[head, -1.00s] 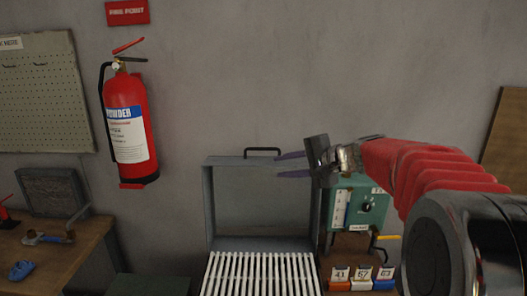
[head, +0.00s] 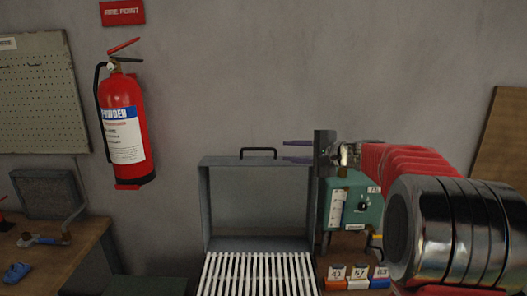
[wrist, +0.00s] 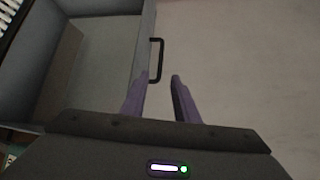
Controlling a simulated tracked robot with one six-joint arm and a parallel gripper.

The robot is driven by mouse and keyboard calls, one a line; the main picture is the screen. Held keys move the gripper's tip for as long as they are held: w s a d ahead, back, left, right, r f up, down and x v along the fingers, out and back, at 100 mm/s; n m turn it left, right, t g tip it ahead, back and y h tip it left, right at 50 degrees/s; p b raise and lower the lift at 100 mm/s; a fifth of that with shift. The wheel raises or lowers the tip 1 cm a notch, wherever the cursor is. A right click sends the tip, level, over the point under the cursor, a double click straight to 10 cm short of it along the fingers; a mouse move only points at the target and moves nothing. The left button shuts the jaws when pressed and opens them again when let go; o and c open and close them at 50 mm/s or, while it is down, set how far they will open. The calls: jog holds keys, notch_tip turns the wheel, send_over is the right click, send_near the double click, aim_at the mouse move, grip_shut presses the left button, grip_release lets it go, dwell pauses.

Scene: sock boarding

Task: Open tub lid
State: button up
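The tub's grey lid (head: 204,205) stands upright, its hollow inside facing me, above a row of white slats (head: 258,275). A black handle (head: 258,152) is on the lid's top edge, and it also shows in the wrist view (wrist: 161,60). My gripper (head: 285,150) is to the right of the handle at about its height, its purple fingers pointing left. In the wrist view the fingers (wrist: 160,76) are apart with nothing gripped. The handle lies just beyond the fingertips, nearer the left finger. Whether a finger touches it I cannot tell.
A teal control box (head: 350,205) stands right of the lid, below my gripper. Several coloured number blocks (head: 359,283) sit under it. A red fire extinguisher (head: 124,125) hangs on the wall at left, above a wooden bench (head: 75,262). The wall above the lid is clear.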

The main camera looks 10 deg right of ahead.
aim_at(261, 150)
jog(key=x, duration=1.2)
jog(key=shift+w+a, duration=0.1)
jog(key=shift+w, duration=0.05)
jog(key=shift+c, duration=0.4)
grip_shut()
jog(key=shift+f, duration=0.1)
